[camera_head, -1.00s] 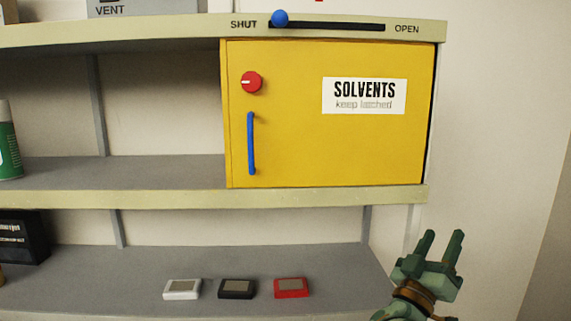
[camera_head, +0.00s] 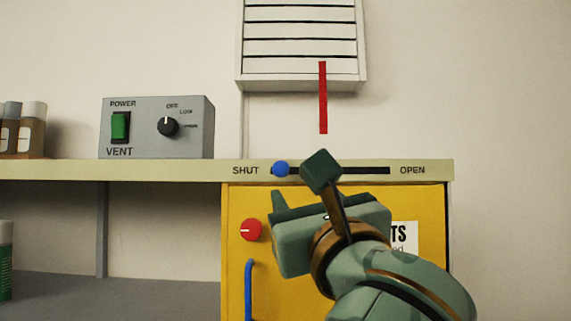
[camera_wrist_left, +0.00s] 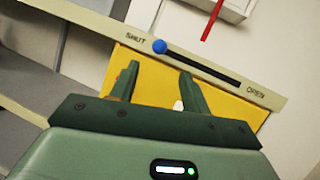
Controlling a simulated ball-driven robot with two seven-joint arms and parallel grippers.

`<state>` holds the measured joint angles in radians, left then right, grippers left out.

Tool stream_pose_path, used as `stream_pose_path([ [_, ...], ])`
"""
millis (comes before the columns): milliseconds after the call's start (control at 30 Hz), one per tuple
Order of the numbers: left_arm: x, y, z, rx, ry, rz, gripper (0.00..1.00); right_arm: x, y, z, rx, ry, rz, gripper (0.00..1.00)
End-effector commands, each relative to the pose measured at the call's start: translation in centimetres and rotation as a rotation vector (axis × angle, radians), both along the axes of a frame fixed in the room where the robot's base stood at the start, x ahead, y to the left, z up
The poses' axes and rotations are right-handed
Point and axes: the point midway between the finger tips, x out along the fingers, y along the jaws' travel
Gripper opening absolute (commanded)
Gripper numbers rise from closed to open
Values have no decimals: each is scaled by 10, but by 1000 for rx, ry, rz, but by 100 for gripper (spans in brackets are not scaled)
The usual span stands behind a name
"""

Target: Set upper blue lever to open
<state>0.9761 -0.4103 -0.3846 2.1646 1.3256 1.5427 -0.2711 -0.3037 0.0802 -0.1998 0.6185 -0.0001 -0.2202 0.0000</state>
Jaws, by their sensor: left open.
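The upper blue lever is a round blue knob (camera_head: 281,168) on a dark horizontal slot (camera_head: 367,170) in the shelf's front edge. The knob sits at the slot's left end, beside the word SHUT; OPEN is printed at the right end. My left gripper (camera_head: 300,184) is open and empty, in front of the yellow cabinet, with its fingers pointing up towards the knob. One finger covers part of the slot in the head view. In the left wrist view the knob (camera_wrist_left: 159,46) shows beyond and between the fingertips, apparently apart from them. My right gripper is out of view.
Below the slot is the yellow cabinet (camera_head: 238,203) with a red knob (camera_head: 251,230) and a blue handle (camera_head: 249,290). A grey VENT box (camera_head: 196,132) stands on the shelf at left. A red strip (camera_head: 323,97) hangs below a white louvre (camera_head: 300,86).

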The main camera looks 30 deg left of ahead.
Motion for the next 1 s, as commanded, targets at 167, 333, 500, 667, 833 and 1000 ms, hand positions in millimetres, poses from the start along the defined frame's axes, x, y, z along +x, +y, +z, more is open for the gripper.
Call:
stream_pose_path([
  [167,29,33,23,1,0,6,47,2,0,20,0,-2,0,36],
  [333,54,60,38,4,0,6,47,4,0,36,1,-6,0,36],
  [500,70,76,45,3,0,4,47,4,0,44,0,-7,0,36],
  [667,76,82,47,1,-1,3,47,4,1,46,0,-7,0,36],
  [833,76,83,46,1,-1,3,47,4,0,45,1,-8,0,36],
  [1000,76,83,46,1,-1,3,22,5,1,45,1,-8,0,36],
])
